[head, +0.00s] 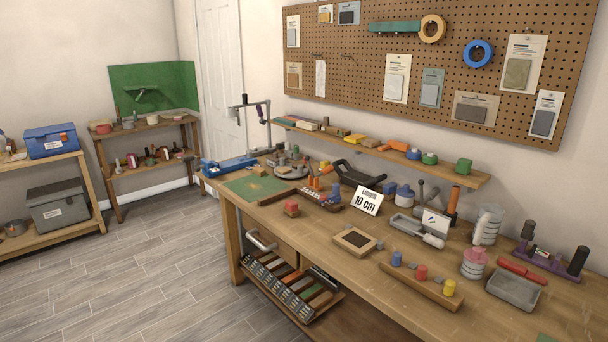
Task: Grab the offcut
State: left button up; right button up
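I cannot tell for sure which thing is the offcut. Neither of my grippers is in the head view.
A wooden bar with coloured knobs (421,286), a grey tray (514,289) and a grey vise-like tool (417,229) crowd the right side. A green mat (257,187) lies at the far left. A lower rack (292,283) sticks out below the bench. The floor at left is clear.

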aim_at(260, 171)
jog(key=i+l+u, duration=0.1)
jog(key=i+u, duration=0.15)
jog(key=i, duration=0.3)
jog(key=i+l+u, duration=0.25)
jog(key=i, duration=0.35)
jog(key=i+j+z, duration=0.15)
jog(key=z, duration=0.2)
jog(key=i+j+z, duration=0.15)
jog(key=z, duration=0.25)
jog(key=i+j+z, duration=0.1)
jog(key=j+z, duration=0.25)
